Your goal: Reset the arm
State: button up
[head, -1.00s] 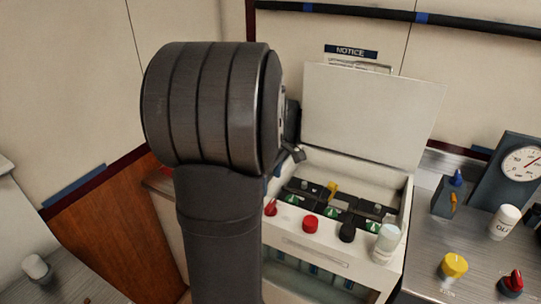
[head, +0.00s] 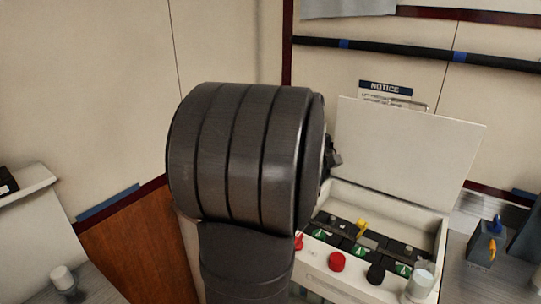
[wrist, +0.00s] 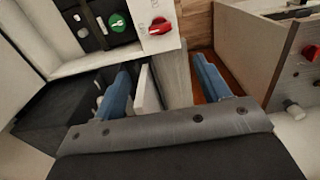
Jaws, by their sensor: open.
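My gripper (wrist: 163,66) shows in the wrist view as two blue fingers, spread apart with nothing held between them. In the head view my dark arm fills the middle and hides the fingers. To its right stands a white breaker box (head: 345,284) with its lid (head: 405,150) raised. Inside are rows of black breakers with green marks (head: 361,249) and one yellow lever (head: 361,226). A red knob (head: 337,262) and a black knob (head: 376,273) sit along its front. In the wrist view a red switch (wrist: 160,27) and a green round mark (wrist: 118,23) lie beyond the fingers.
A pale jar (head: 420,284) is at the box's front right corner. A black pipe (head: 400,50) runs along the wall. A brown wood panel (head: 140,245) is at left.

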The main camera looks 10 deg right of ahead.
notch_tip(320, 180, down, 18)
jog(key=shift+r, duration=0.25)
dwell(0.3)
jog(key=shift+r, duration=0.1)
